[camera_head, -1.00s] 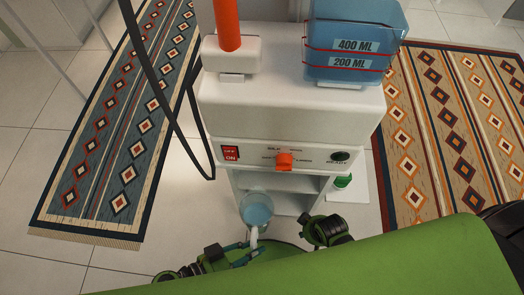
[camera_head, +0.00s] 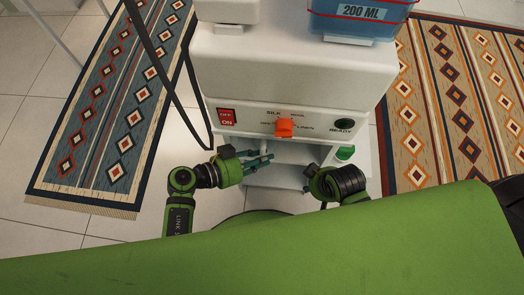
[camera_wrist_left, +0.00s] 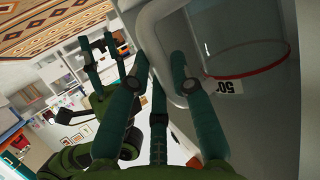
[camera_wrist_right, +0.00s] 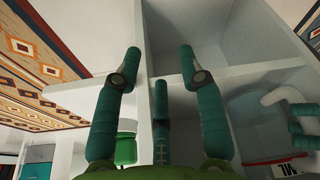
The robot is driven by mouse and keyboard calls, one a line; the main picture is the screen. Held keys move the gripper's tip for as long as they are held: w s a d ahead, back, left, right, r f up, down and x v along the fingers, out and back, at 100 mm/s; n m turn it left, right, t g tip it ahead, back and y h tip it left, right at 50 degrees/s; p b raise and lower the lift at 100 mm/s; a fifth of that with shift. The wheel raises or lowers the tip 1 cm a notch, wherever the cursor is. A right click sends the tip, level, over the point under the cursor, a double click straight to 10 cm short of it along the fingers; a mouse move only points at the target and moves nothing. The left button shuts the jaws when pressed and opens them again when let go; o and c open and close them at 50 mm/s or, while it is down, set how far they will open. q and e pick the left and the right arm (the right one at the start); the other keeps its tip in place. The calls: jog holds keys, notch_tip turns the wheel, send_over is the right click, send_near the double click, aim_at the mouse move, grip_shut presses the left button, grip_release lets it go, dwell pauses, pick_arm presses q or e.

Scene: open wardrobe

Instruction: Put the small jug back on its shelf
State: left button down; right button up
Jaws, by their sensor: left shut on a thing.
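The small jug (camera_wrist_left: 245,55) is clear, with a red line, a label starting "50" and a white handle (camera_wrist_left: 150,40). In the left wrist view my left gripper (camera_wrist_left: 160,68) is shut on this handle. In the head view my left gripper (camera_head: 268,158) reaches into the shelf opening (camera_head: 285,180) under the machine's panel, and the jug is hidden there. The right wrist view shows the jug's handle (camera_wrist_right: 282,94) inside a compartment right of a white divider. My right gripper (camera_wrist_right: 159,60) is open and empty before that divider. Whether the jug touches the shelf floor is unclear.
The white machine (camera_head: 290,65) carries a blue tank (camera_head: 360,18) and an orange knob (camera_head: 284,128). A green-capped item (camera_head: 345,152) stands at the right. A black cable (camera_head: 160,75) hangs at the left. Patterned rugs (camera_head: 112,110) lie either side.

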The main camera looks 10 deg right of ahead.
pick_arm(q)
jog(key=w, duration=0.1)
jog(key=w+d+b, duration=0.1)
jog(key=shift+w+f, duration=0.3)
jog(key=shift+w, duration=0.05)
jog(key=shift+s+a+f+b, duration=0.1)
jog(key=shift+f+b, duration=0.25)
jog(key=shift+f, duration=0.05)
pick_arm(e)
jog(key=v, duration=0.5)
jog(key=shift+w+r, duration=0.1)
jog(key=shift+w, duration=0.25)
pick_arm(q)
jog(key=c, duration=1.5)
grip_release()
jog(key=shift+f, duration=0.15)
jog(key=o, duration=0.4)
